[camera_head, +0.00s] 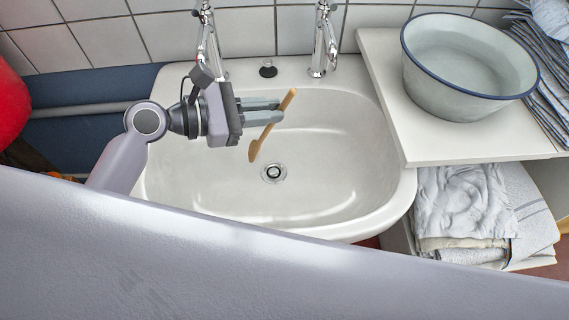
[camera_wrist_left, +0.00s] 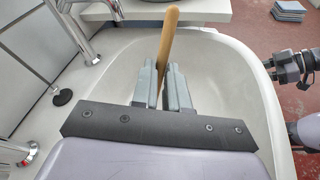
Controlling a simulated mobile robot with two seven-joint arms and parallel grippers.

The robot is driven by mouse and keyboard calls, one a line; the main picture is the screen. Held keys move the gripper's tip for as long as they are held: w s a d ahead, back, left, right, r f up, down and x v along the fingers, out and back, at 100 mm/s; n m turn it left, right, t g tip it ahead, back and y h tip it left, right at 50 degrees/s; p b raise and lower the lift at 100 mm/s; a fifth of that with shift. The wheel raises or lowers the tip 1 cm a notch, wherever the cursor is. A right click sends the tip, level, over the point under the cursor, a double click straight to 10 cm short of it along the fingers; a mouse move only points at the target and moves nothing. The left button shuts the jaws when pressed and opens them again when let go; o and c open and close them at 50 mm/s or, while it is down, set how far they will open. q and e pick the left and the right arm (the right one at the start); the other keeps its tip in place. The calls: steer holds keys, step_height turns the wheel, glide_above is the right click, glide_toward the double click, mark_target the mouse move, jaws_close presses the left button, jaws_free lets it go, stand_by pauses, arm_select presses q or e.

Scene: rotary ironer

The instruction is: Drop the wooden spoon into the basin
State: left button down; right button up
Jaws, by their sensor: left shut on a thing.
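My left gripper (camera_head: 262,112) is shut on the wooden spoon (camera_head: 257,147) and holds it above the white washbasin (camera_head: 345,165). The spoon is tilted, its bowl end down toward the drain and its handle end sticking up past the fingers. In the left wrist view the spoon's handle (camera_wrist_left: 168,45) rises between the two grey fingers (camera_wrist_left: 164,88), with the washbasin (camera_wrist_left: 225,85) below. Dark parts of my other arm show at the right edge of the left wrist view; whether its jaws are open is unclear.
Two chrome taps (camera_head: 322,45) and a black plug (camera_head: 268,69) are at the washbasin's back edge. A blue-rimmed enamel bowl (camera_head: 455,95) stands on the white counter (camera_head: 400,125) at the right. Folded cloths (camera_head: 465,205) lie on the shelf below. The washbasin's inside looks empty.

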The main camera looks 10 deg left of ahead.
arm_select(q)
steer(key=c, duration=1.1)
jaws_free()
steer(key=shift+o, duration=0.2)
steer(key=v, duration=0.7)
steer(key=shift+s, duration=0.2)
